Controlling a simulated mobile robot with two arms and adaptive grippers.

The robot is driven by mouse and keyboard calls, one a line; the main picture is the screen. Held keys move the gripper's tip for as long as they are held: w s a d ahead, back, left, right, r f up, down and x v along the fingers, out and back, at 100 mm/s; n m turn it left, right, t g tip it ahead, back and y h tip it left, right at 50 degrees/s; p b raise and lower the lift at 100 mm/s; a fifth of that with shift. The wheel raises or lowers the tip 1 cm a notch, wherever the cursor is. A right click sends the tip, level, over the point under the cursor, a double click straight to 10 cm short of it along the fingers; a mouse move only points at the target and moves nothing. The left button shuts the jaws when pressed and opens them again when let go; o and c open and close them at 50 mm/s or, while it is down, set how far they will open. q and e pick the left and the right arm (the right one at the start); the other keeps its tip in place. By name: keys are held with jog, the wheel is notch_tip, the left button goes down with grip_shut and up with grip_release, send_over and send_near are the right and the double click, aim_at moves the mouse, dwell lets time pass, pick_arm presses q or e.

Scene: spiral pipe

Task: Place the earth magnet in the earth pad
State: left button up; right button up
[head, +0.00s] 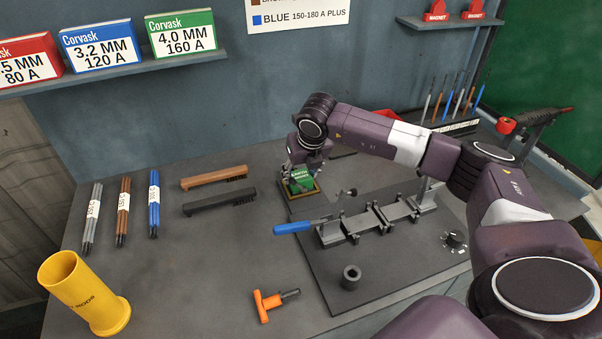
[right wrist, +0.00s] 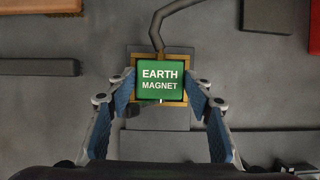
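The earth magnet (right wrist: 160,80) is a green block with white lettering. It sits over the earth pad (right wrist: 128,99), whose tan rim shows around it; I cannot tell if it is fully seated. In the head view the magnet (head: 301,181) is below my right gripper (head: 300,172), with the pad's rim (head: 304,194) under it. My right gripper (right wrist: 160,78) points down, its blue-padded fingertips against the magnet's left and right sides. A dark cable (right wrist: 156,30) runs to the pad's far side. My left gripper is not in view.
An orange-handled tool (head: 268,302), a yellow cup (head: 85,293) and bundles of rods (head: 154,204) are on the table. The left middle is clear.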

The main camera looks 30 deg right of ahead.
jog(key=shift+o, duration=1.1)
jog(key=shift+r, duration=0.1)
jog(key=b+v, duration=0.2)
jog(key=v, duration=1)
